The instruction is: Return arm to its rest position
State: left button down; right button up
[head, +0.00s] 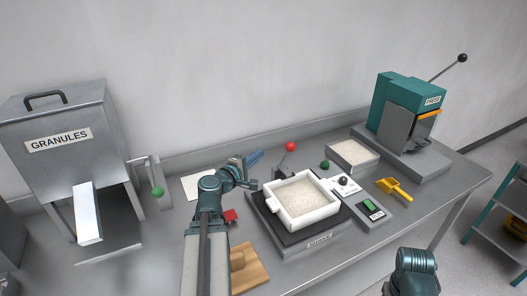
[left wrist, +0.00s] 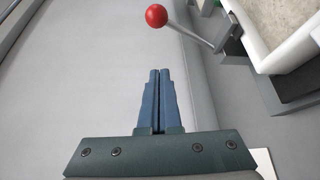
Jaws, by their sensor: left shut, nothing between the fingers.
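My left arm comes in from the lower left of the head view and reaches over the bench. Its left gripper (head: 256,157) is near the back of the bench, left of the red-knobbed lever (head: 290,147). In the left wrist view its two blue fingers (left wrist: 160,72) are together with nothing between them. The red knob (left wrist: 156,16) stands ahead of the fingertips and apart from them. Part of my right arm shows at the lower right of the head view; its gripper is out of the picture.
A white tray (head: 329,209) of pale granules sits on the shaker, right of my left arm. The granules hopper (head: 60,110) stands at the left, the green press (head: 383,98) at the back right. A yellow scoop (head: 397,189) and wooden block (head: 246,278) lie on the bench.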

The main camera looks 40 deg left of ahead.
pick_arm(q)
jog(key=shift+s, duration=0.2)
dwell(0.5)
jog(key=d+f+m+g+h, duration=0.2)
jog(key=d+f+m, duration=0.1)
jog(key=d, duration=0.5)
jog(key=w+d+f+m+g+h, duration=0.1)
jog(key=d+f+m+g+h, duration=0.1)
jog(key=d, duration=0.6)
jog(key=w+d+f+m+g+h, duration=0.1)
jog(key=d+f+m+g+h, duration=0.1)
jog(key=d+f+m, duration=0.3)
jog(key=shift+w+d+f+m+g+h, duration=0.15)
jog(key=shift+d+m+g, duration=0.1)
jog(key=shift+d, duration=0.45)
jog(key=shift+d+r+m+g+h, duration=0.1)
jog(key=shift+d+m+g, duration=0.1)
jog(key=shift+d, duration=0.45)
jog(key=shift+w+d+f+m+g+h, duration=0.15)
jog(key=shift+d+g, duration=0.1)
jog(key=shift+d, duration=0.45)
jog(key=s+d+f+m+g+y, duration=0.3)
jog(key=s+d+f+m+g, duration=0.2)
jog(key=s+d+m, duration=0.1)
jog(key=s+d+f+m+g+y, duration=0.4)
jog(key=s+d+m+g, duration=0.1)
jog(key=s+d, duration=0.4)
jog(key=shift+s+d+f+m+y, duration=0.2)
jog(key=shift+s+f+m+y, duration=0.15)
jog(key=shift+m, duration=0.45)
